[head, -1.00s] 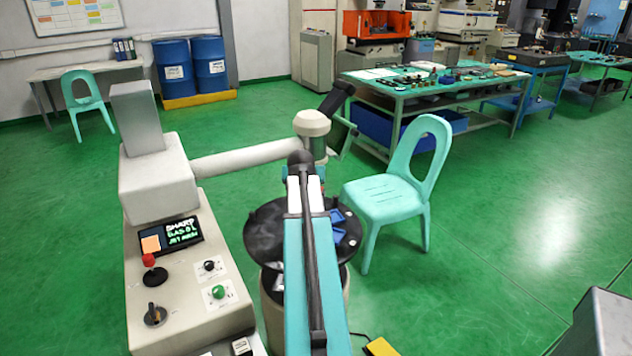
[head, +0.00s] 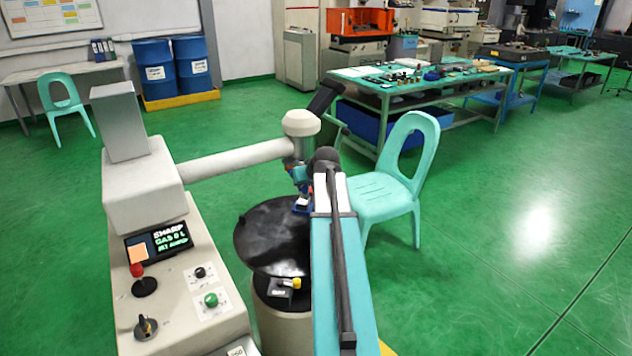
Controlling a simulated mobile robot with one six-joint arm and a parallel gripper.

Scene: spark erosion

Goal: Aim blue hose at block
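No blue hose can be made out for certain. Small blue and red parts (head: 300,173) show just below the white machine head (head: 301,123), left of my arm's dark joint; I cannot tell whether they include the hose. Beneath them a small blue piece with a pale top (head: 302,207) sits at the back of the round black table (head: 268,240). I cannot tell which piece is the task's block. My teal arm covers the table's right side. My gripper is hidden behind it.
A control cabinet (head: 185,300) with red and green buttons stands at left. Its pale horizontal arm (head: 237,160) reaches to the machine head. A teal chair (head: 385,195) stands close right of my arm. A workbench (head: 425,85) is behind. Green floor at right is open.

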